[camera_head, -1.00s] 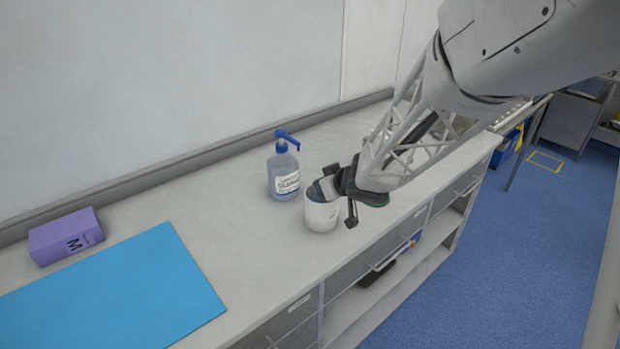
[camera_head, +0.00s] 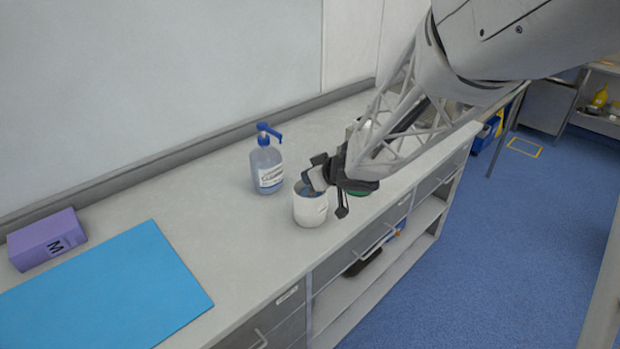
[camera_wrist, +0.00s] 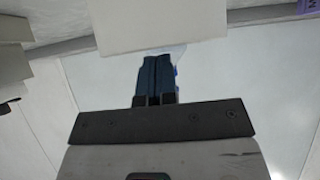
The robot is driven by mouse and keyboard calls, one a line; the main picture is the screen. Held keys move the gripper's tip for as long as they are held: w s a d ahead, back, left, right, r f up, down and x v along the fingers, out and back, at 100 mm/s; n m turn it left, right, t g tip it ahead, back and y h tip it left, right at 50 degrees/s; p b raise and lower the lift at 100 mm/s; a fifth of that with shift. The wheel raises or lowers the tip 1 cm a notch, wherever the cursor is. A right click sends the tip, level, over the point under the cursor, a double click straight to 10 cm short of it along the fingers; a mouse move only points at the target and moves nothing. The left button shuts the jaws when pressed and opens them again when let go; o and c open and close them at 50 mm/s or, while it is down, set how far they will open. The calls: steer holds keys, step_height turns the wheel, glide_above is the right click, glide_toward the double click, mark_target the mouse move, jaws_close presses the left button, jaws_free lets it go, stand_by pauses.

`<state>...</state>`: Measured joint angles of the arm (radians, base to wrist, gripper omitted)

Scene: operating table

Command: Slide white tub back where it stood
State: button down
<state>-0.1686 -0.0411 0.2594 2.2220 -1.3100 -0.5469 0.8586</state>
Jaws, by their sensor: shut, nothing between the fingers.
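The white tub (camera_head: 310,212) stands upright on the grey counter (camera_head: 230,240), near its front edge and right of a pump bottle. My gripper (camera_head: 309,187) is shut and empty, its blue finger pads at the tub's open top, on the upper side in the head view. The fingers hide part of the rim; I cannot tell whether they dip inside or touch it. In the wrist view the shut fingers (camera_wrist: 155,78) point at a pale plain surface, probably the tub (camera_wrist: 150,25).
The clear pump bottle with blue top (camera_head: 267,170) stands close left of the tub. A partly hidden object with a green base (camera_head: 360,193) is behind my gripper. A blue mat (camera_head: 110,290) and purple box (camera_head: 47,240) lie left. Bare counter lies between mat and tub.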

steer(key=shift+r, duration=0.15)
steer(key=shift+r, duration=0.15)
steer(key=shift+d+r, duration=0.1)
steer(key=shift+r, duration=0.05)
steer(key=s+d, duration=0.8)
steer(key=shift+d, duration=0.3)
stand_by(0.4)
